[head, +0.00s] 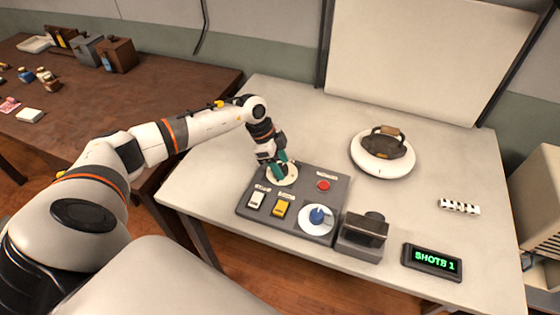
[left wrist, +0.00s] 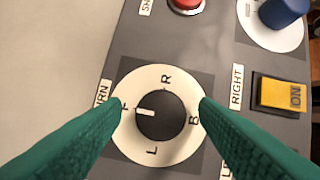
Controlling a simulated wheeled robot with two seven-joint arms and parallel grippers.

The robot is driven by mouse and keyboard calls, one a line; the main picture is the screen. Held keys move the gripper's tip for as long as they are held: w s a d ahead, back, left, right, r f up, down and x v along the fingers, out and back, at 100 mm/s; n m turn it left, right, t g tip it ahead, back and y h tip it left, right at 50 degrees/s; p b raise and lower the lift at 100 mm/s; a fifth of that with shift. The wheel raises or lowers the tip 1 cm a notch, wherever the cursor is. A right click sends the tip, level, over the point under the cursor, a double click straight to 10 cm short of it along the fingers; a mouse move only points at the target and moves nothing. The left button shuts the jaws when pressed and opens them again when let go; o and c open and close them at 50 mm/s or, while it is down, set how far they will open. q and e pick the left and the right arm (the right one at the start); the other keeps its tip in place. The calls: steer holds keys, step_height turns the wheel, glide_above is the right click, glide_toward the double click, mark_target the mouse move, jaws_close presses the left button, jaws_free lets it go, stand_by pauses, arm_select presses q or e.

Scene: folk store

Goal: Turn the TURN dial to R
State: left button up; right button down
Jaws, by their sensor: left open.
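The TURN dial is a black round knob (left wrist: 170,123) on a white disc (left wrist: 128,140) marked F, R, B and L. Its white pointer mark faces left in the left wrist view, toward F; R is at the upper right of the knob. In the head view the dial's white disc (head: 290,180) is at the top left of the grey control panel (head: 258,218). My left gripper (head: 279,162) is over the dial. In the left wrist view its two green fingers (left wrist: 160,102) are open, one on each side of the knob, with nothing held. My right gripper is out of view.
The panel also has a red button (head: 323,185), a blue knob (head: 317,215), a white switch (head: 257,199) and a yellow switch (head: 280,208) reading ON. A dark box (head: 362,236) and a display reading SHOTS 1 (head: 433,261) stand to the right. A round white device (head: 381,166) sits behind.

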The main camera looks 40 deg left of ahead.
arm_select(q)
steer(key=shift+c, duration=0.5)
steer(key=c, duration=0.9)
steer(key=shift+m, duration=0.3)
steer(key=m, duration=0.1)
steer(key=m+g+b, duration=0.1)
steer(key=m, duration=0.1)
steer(key=shift+w+m+g, duration=0.2)
steer(key=shift+m+g, duration=0.1)
steer(key=m+g+b, duration=0.1)
steer(key=m, duration=0.3)
steer(key=shift+w+m+g+b, duration=0.15)
steer(key=shift+m+g+b, duration=0.15)
steer(key=shift+g+b, duration=0.1)
steer(key=m+b, duration=0.1)
steer(key=m, duration=0.1)
steer(key=m+g+y+b, duration=0.1)
steer(key=m, duration=0.2)
steer(key=shift+d+g+y, duration=0.15)
steer(key=shift+g+y, duration=0.15)
steer(key=shift+w+m+g+y+b, duration=0.15)
steer(key=shift+m+y+b, duration=0.25)
steer(key=shift+m, duration=0.6)
steer(key=shift+s+m+g+y+b, duration=0.1)
steer(key=shift+m+g+y+b, duration=0.3)
steer(key=shift+m, duration=0.6)
